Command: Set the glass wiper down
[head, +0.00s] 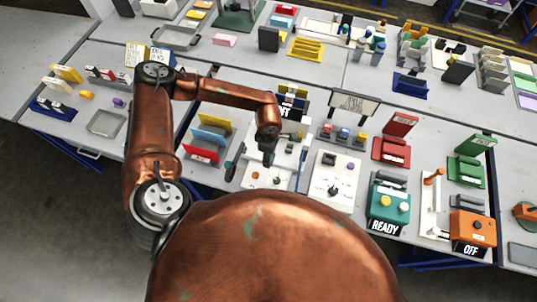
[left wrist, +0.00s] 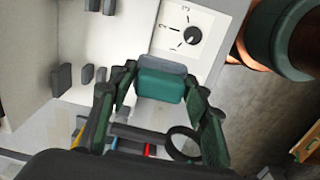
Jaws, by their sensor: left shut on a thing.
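My left gripper (head: 268,160) reaches down over the white plotter-like device (head: 257,182) in the head view. In the left wrist view, my left gripper (left wrist: 161,84) is shut on the glass wiper (left wrist: 160,87), a teal block with a grey edge, held between the two green fingertips. The wiper is close over the pale device surface beside a dial; I cannot tell whether it touches. In the head view the wiper is hidden or too small to make out. My right gripper is not in either view.
The dial plate (left wrist: 185,32) with a black knob lies just beyond the wiper. A dark ring (left wrist: 184,143) shows nearer the wrist. Coloured panels (head: 208,138) stand left of the device. A white box with a joystick (head: 334,182) and a teal READY box (head: 389,208) stand right.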

